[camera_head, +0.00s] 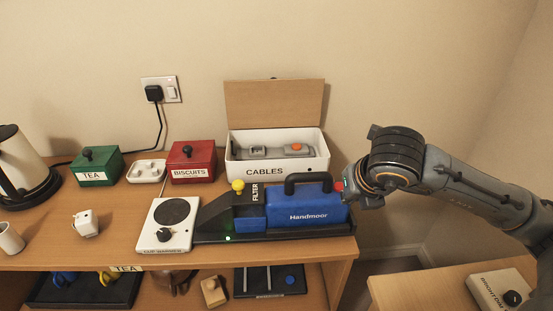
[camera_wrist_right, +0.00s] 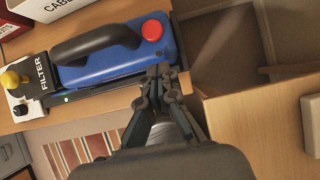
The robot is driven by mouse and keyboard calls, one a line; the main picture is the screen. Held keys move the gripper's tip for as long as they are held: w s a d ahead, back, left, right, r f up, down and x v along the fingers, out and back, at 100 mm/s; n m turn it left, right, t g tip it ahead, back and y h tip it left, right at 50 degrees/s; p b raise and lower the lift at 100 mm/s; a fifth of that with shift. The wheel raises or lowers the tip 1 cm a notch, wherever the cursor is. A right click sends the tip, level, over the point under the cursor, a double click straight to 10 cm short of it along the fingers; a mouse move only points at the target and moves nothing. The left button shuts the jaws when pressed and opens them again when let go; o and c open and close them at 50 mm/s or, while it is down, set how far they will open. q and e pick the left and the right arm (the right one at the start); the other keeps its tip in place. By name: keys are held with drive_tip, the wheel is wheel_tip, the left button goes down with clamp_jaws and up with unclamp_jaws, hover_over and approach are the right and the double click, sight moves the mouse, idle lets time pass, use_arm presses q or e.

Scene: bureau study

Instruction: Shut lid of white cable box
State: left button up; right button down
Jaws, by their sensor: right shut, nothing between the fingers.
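The white cable box (camera_head: 236,169), labelled CABLES, stands at the back of the bureau top against the wall. Its wooden lid (camera_head: 275,103) stands open, upright at the back. A grey item with an orange part (camera_head: 296,147) lies inside. In the wrist view only a corner of the white box (camera_wrist_right: 62,7) shows at the top left. My right gripper (camera_wrist_right: 160,72) is shut and empty beside the right end of the blue Handmoor vacuum (camera_wrist_right: 115,65); I cannot tell if they touch. In the head view the fingers are mostly hidden behind my wrist. My left gripper is out of view.
The blue vacuum (camera_head: 310,211) with its black handle sits in front of the box, on a black base. A red BISCUITS box (camera_head: 191,161), green TEA box (camera_head: 96,166) and white hot plate (camera_head: 169,226) stand to the left. A lower wooden surface (camera_head: 420,290) is at the right.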

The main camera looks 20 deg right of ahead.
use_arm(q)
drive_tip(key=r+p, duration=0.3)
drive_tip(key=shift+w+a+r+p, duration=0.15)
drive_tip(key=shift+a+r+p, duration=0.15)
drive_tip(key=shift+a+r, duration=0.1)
use_arm(e)
wheel_tip(320, 180, up, 7)
drive_tip(key=shift+f, duration=0.15)
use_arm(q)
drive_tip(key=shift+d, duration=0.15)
